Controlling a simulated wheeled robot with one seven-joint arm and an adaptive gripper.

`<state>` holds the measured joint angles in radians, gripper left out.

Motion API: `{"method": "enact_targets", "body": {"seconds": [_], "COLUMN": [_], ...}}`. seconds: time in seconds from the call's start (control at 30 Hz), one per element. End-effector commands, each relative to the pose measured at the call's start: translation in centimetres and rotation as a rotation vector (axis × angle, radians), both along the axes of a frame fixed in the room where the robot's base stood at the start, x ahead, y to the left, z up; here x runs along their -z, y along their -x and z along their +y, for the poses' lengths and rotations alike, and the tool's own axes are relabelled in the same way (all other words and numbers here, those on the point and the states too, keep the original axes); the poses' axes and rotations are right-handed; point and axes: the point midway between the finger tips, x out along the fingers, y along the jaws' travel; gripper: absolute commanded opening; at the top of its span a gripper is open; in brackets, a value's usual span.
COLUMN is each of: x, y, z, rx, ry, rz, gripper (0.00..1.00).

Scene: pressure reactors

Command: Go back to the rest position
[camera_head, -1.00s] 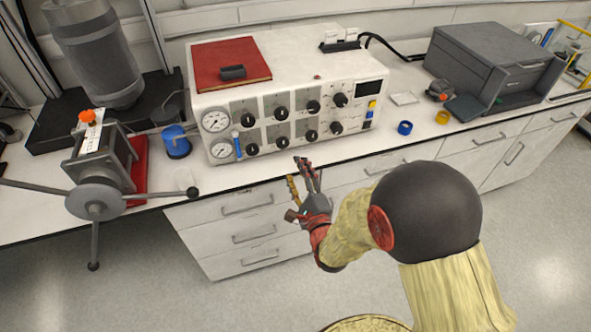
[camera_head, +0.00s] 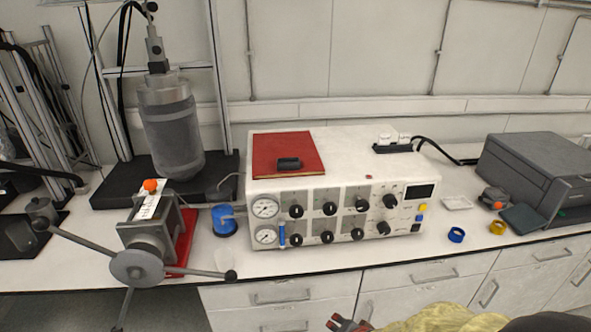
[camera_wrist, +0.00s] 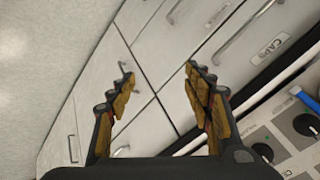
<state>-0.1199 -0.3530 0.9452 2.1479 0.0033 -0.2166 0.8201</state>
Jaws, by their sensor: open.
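My gripper (camera_wrist: 160,100) shows in the wrist view with its two fingers wide apart and nothing between them. It points down past the white drawer fronts (camera_wrist: 165,60) below the bench. In the head view only a small red and dark part of my arm shows at the bottom edge, and the fingertips are out of the frame.
On the bench (camera_head: 340,260) stand a white control box (camera_head: 340,165) with dials, a grey vessel (camera_head: 172,130), a clamp device with long handles (camera_head: 137,265), a blue ring (camera_head: 456,235), a yellow ring (camera_head: 498,227) and a grey printer-like box (camera_head: 540,170).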

Motion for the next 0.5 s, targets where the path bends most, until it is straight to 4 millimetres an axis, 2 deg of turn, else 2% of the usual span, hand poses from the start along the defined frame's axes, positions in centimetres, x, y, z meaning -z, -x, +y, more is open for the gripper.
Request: {"method": "enact_targets", "body": {"seconds": [0.03, 0.17, 0.27, 0.5], "x": [-1.3, -4.4, -7.8, -17.8], "y": [0.9, 4.4, 7.3, 15.0], "z": [-0.3, -1.1, -1.8, -3.6], "rx": [-0.065, -0.258, -0.404, -0.670], "ry": [0.051, 0.177, 0.249, 0.357], "rz": [0.042, 0.169, 0.248, 0.340], "gripper": [0.51, 0.51, 0.51, 0.51]}}
